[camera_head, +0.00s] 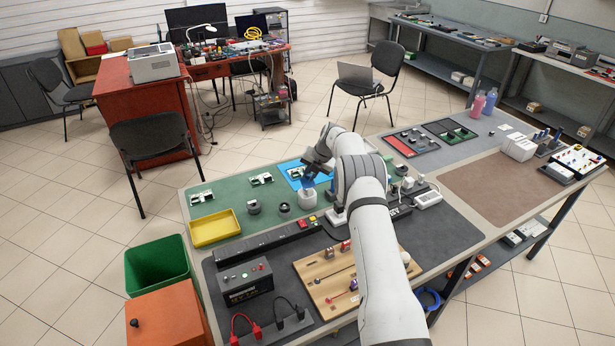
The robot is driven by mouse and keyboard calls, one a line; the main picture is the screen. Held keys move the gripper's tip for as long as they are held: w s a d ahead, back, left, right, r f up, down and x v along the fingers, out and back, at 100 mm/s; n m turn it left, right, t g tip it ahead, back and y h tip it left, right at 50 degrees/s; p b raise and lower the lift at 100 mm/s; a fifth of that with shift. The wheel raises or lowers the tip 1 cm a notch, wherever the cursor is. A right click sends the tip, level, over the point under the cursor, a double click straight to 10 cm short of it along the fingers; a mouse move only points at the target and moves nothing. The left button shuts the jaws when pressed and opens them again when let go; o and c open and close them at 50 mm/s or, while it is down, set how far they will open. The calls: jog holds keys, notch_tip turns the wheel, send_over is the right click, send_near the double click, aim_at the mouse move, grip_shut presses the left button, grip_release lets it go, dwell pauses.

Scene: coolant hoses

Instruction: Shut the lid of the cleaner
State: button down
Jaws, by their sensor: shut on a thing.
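A small pale box (307,199), which looks like the cleaner, stands on the green mat near the middle of the bench. My gripper (309,182) is right above it, pointing down. It is shut on a small part at the top of the box, seemingly the lid. The part is mostly hidden by the fingers, so I cannot tell the lid's angle or whether it touches the rim.
A yellow tray (214,228) is to the left on the green mat (235,203). Small round dark parts (284,208) lie close by. A blue mat (292,170) is behind my gripper. A long black power strip (268,240) runs in front.

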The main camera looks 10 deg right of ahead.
jog(key=shift+w+d, duration=0.15)
jog(key=shift+w, duration=0.05)
dwell(0.5)
jog(key=c, duration=1.5)
grip_release()
jog(key=shift+f, duration=0.1)
jog(key=shift+o, duration=0.8)
jog(key=b+v, duration=0.2)
jog(key=v, duration=0.5)
jog(key=shift+r, duration=0.45)
